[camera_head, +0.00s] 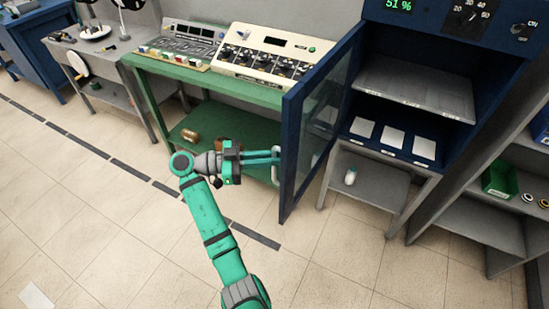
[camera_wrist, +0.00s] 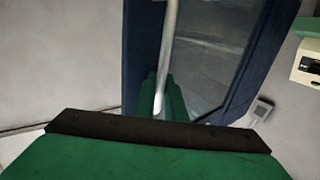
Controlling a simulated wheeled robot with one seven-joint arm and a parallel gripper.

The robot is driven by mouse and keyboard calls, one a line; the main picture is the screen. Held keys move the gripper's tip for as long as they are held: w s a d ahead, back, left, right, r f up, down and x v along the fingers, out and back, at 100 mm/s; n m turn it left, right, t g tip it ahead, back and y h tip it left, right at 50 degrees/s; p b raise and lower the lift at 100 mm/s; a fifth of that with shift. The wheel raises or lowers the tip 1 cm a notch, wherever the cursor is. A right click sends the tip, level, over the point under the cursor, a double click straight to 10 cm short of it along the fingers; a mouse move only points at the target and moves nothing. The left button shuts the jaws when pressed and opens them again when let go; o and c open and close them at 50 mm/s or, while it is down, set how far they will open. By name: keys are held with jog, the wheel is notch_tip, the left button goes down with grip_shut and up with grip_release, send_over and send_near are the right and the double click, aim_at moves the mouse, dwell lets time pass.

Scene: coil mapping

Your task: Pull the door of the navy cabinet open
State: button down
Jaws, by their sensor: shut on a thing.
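The navy cabinet (camera_head: 492,62) stands at the upper right of the head view, with a green readout and knobs on its top panel. Its glass-paned door (camera_head: 291,150) stands wide open, swung out to the left of the cabinet. My gripper (camera_head: 277,156) is at the door's outer face, shut on the pale bar handle (camera_head: 276,172). In the wrist view the handle (camera_wrist: 168,50) runs down to the green fingertips (camera_wrist: 160,97) in front of the navy door frame (camera_wrist: 143,55). The fingers partly hide the grip.
A green bench (camera_head: 262,95) with two control panels stands left of the door. A grey stand (camera_head: 372,185) holds the cabinet. Grey shelves (camera_head: 480,222) with a green bin (camera_head: 499,180) are at right.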

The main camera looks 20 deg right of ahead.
jog(key=shift+d+f, duration=0.15)
jog(key=shift+d, duration=0.15)
jog(key=c, duration=1.8)
grip_release()
jog(key=shift+f, duration=0.1)
jog(key=shift+a, duration=0.15)
jog(key=v, duration=1)
jog(key=shift+w+a, duration=0.15)
jog(key=shift+a, duration=0.2)
jog(key=shift+w, duration=0.15)
